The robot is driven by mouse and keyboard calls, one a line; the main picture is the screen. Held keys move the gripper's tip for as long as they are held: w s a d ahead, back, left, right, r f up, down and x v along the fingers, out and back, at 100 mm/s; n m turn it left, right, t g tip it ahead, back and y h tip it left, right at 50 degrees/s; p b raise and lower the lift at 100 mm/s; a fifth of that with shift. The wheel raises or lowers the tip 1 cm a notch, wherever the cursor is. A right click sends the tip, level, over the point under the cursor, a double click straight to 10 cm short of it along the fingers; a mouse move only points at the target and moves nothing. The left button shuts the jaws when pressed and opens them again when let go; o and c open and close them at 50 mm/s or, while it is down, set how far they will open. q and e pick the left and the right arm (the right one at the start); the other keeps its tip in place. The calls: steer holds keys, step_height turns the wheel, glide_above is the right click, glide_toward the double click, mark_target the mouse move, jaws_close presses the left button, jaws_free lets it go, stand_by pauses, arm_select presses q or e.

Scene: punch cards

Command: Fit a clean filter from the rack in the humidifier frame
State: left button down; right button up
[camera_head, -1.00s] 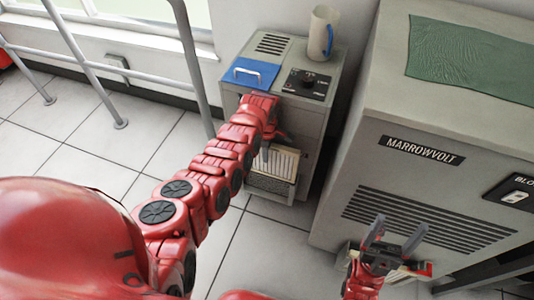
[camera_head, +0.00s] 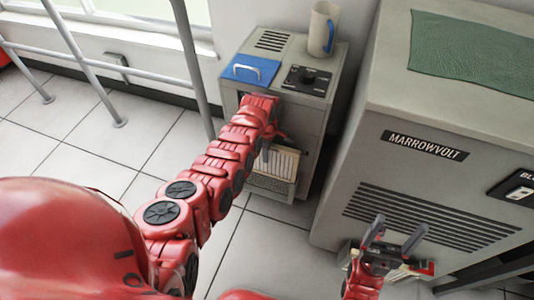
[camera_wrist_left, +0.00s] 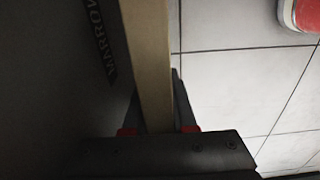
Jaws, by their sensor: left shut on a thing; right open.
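The humidifier (camera_head: 312,112) is a grey box with a blue lid (camera_head: 250,70) and a black dial panel. A pale pleated filter (camera_head: 284,164) shows at its lower front, above a grey mesh part (camera_head: 268,186). My left gripper (camera_head: 266,152) is at the filter's upper left. In the left wrist view, my left gripper (camera_wrist_left: 160,128) is shut on the tan-edged filter (camera_wrist_left: 150,60). I cannot tell how far the filter sits in the frame, since my arm covers part of the front. My right gripper (camera_head: 398,236) is open and apart, in front of the large cabinet.
A large grey cabinet (camera_head: 350,185) marked MARROWVOLT stands to the right, with a green mat (camera_head: 470,60) on top. A grey railing (camera_head: 80,62) is at the left. A red-and-white item (camera_head: 424,268) shows behind my right gripper. Floor in front is clear.

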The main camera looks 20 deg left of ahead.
mark_target(267, 170)
arm_select(q)
steer(key=shift+f+b, duration=0.4)
steer(key=shift+f, duration=0.35)
steer(key=shift+f+b, duration=1.2)
steer(key=shift+f, duration=0.2)
steer(key=shift+f+b, duration=1.25)
steer(key=shift+f, duration=0.4)
steer(key=shift+f+b, duration=1.3)
steer(key=shift+f, duration=0.15)
